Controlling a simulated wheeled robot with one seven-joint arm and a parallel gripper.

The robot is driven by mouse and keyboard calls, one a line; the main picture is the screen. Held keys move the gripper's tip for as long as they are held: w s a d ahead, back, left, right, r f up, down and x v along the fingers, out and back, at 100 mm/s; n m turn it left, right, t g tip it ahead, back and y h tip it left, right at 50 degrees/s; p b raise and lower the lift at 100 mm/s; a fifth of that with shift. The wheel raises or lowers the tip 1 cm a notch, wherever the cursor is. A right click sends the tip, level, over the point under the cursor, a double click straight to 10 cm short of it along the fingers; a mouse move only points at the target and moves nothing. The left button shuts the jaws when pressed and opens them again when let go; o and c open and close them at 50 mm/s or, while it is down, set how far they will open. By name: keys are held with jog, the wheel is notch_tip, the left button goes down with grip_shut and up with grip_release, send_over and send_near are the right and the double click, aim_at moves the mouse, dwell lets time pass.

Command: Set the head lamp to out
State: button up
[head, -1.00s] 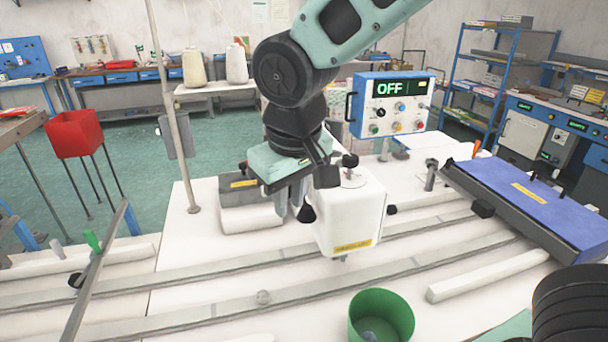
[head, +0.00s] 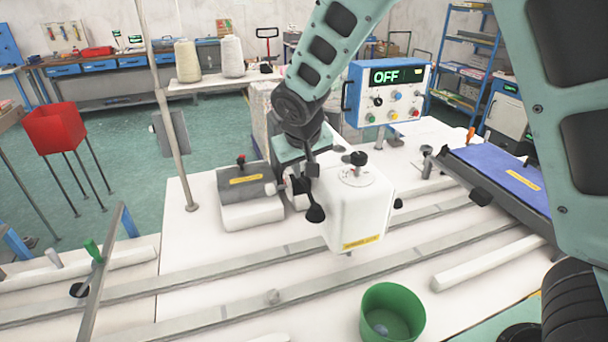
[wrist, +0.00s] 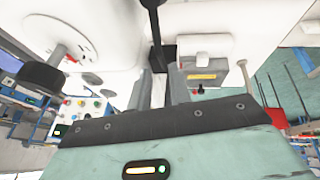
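The white machine head (head: 358,207) stands on the pale bench in the head view, with a dial and black knob on top and a yellow label low on its front. A dark lamp-like part with a round end (head: 315,213) hangs at its left side. In the wrist view a black stem with a square block (wrist: 163,56) shows against the white head. My gripper (head: 300,185) is at the head's left side, partly hidden by its own wrist. Its grey fingers (wrist: 167,80) point towards that block; contact and finger gap are unclear.
A blue control box (head: 388,93) reading OFF stands behind the head. A grey block with a red knob (head: 246,182) is to the left. A green bin (head: 392,313) stands in front, and a blue-topped panel (head: 497,175) is at the right. Long rails cross the bench.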

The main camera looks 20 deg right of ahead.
aim_at(304, 182)
jog(key=shift+p+x, duration=0.8)
jog(key=shift+x, duration=2.4)
grip_shut()
